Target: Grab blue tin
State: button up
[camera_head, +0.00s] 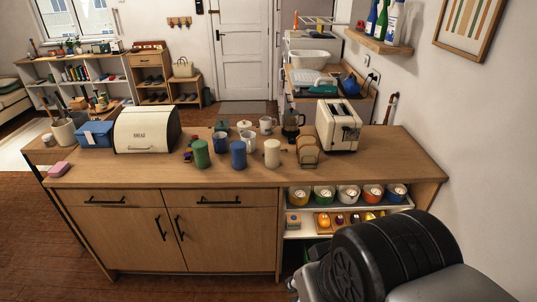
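A blue tin (238,155), a plain upright cylinder, stands near the front of the wooden counter (350,170). A green tin (201,154) stands to its left and a cream tin (272,153) to its right, with gaps between them. A mug (220,141) stands behind and left of the blue tin, and a white mug (247,138) close behind it. My gripper is not in view; only a dark part of my arm shows at the lower right, well apart from the tins.
A bread bin (147,130) and a blue box (95,134) stand left on the counter. A toast rack (307,151), toaster (338,126) and coffee pot (292,125) stand right. Several jars line the shelf (345,206) below. The counter's front strip is mostly clear.

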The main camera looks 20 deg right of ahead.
aim_at(238, 149)
jog(key=i+j+z, duration=0.1)
jog(key=i+j, duration=0.2)
jog(key=i+j+z, duration=0.1)
jog(key=i+j, duration=0.2)
jog(key=i+j+z, duration=0.1)
jog(key=i+j, duration=0.2)
jog(key=j, duration=0.15)
jog(key=i+j+z, duration=0.1)
jog(key=i+j, duration=0.2)
jog(key=i+j+z, duration=0.1)
jog(key=i+j, duration=0.15)
jog(key=j, duration=0.3)
